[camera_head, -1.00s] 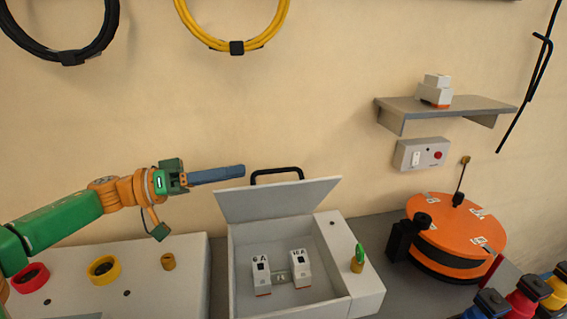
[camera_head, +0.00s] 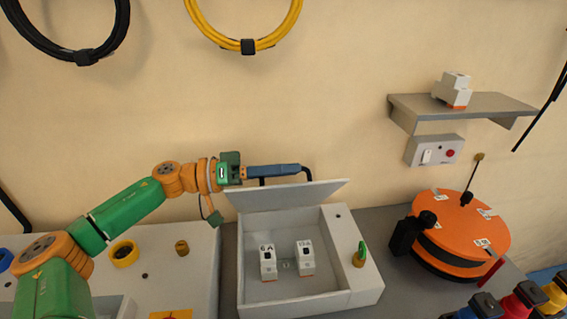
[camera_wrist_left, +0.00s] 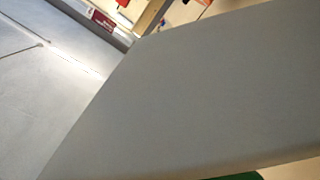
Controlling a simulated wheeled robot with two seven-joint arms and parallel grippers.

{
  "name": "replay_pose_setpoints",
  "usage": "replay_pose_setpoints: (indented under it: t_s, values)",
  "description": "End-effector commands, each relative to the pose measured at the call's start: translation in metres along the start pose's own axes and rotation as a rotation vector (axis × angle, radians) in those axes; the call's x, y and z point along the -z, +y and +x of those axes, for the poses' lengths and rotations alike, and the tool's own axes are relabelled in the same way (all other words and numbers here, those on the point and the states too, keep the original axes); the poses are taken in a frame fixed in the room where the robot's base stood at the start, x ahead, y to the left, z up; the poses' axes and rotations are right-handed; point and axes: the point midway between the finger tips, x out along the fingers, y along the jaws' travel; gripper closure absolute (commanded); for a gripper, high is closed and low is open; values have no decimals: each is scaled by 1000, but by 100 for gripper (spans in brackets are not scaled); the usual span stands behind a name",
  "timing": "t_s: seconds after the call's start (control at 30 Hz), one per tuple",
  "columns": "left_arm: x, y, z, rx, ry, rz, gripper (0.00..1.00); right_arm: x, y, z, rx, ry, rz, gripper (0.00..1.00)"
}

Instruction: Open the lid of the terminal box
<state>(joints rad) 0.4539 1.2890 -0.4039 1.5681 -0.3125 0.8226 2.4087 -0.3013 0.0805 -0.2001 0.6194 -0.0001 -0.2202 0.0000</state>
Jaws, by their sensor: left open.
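The terminal box (camera_head: 310,301) is a light grey box on the bench in the head view. Its lid (camera_head: 285,199) is raised at the back and leans up, with a black handle (camera_head: 309,173) behind its top edge. Two white breakers (camera_head: 306,258) stand inside the open box. My left gripper (camera_head: 299,169) is open, its blue-grey fingers over the lid's top edge by the handle; whether it touches is unclear. A broad plain grey surface, apparently the lid (camera_wrist_left: 190,95), fills much of the left wrist view. My right gripper is not in view.
An orange drum (camera_head: 460,228) stands to the right. A shelf (camera_head: 465,106) holds a white device. The left panel carries a yellow ring (camera_head: 124,254).

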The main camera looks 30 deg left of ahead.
Motion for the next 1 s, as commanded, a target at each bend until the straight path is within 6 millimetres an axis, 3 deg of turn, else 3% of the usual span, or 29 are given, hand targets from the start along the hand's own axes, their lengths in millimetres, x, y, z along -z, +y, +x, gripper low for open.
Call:
replay_pose_setpoints:
  t_s: [0.17, 0.3, 0.33, 1.0]
  values:
    - [0, -1, 0, 0, 0, 0, 58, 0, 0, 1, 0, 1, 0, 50]
    - [0, 0, 0, 0, 0, -1, 96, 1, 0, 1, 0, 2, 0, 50]
    - [0, -1, 0, 0, 0, -1, 100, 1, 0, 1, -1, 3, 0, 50]
    - [0, 0, 0, 0, 0, 0, 100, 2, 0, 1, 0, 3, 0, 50]
